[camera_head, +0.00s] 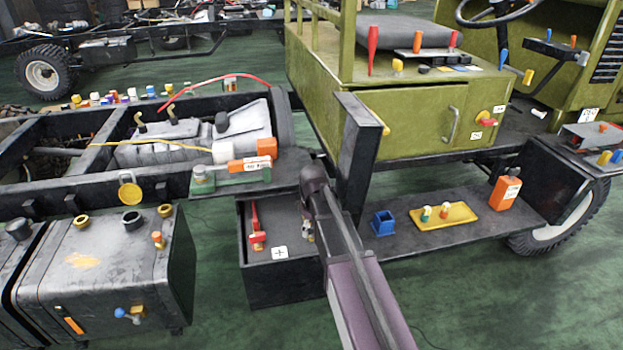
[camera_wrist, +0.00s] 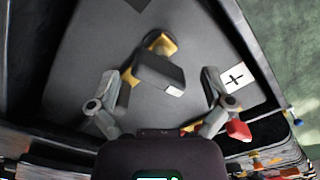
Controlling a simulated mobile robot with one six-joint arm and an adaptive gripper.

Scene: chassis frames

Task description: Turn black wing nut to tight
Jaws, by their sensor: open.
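The black wing nut (camera_wrist: 160,75) shows in the wrist view as a dark, block-like piece beside a brass-coloured part (camera_wrist: 160,43). It lies between the two fingers of my gripper (camera_wrist: 159,80), which are spread apart with a visible gap on each side. Neither finger appears to touch it. In the head view my gripper (camera_head: 308,228) points down into the open black box (camera_head: 285,285), and my arm hides the wing nut there. I cannot tell how far the nut is turned.
A white plus-sign label (camera_wrist: 235,78) lies right of the nut. A red part (camera_wrist: 239,130) sits close to the right finger. The box walls stand close around, with a dark upright post (camera_head: 358,140) beside my arm.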

